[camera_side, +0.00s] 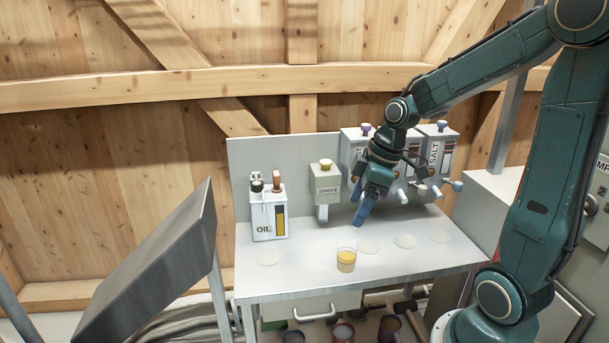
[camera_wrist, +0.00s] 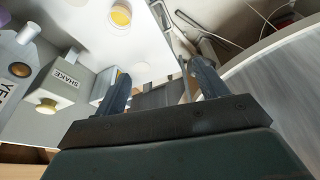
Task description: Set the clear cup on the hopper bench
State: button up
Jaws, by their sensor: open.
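The clear cup (camera_side: 346,260) stands upright on the grey bench (camera_side: 300,279) near its front edge, with yellow-orange contents in its lower part. It also shows at the top of the wrist view (camera_wrist: 121,16). The bench carries the dispensers along its back. My gripper (camera_side: 361,214) is above the bench, higher than the cup and a little to its right and back, not touching it. In the wrist view the two fingers (camera_wrist: 160,84) are wide apart with nothing held between them. The side view hides one finger behind the other.
The white OIL can (camera_side: 268,218), SHAKE dispenser (camera_side: 326,187) and SALT dispenser (camera_side: 437,157) line the bench's back, with another dispenser behind my gripper. Several pale round marks lie on the bench top. A tilted metal chute (camera_side: 150,270) stands left. Pots and a hammer are below.

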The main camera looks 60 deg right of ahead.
jog(key=s+a+r+m+t+h, duration=0.1)
jog(key=s+a+r+m, duration=0.5)
jog(key=s, duration=0.6)
jog(key=shift+a+r+t+h, duration=0.3)
jog(key=shift+a+r+t, duration=0.4)
jog(key=shift+a+r, duration=0.7)
jog(key=shift+a+f, duration=0.25)
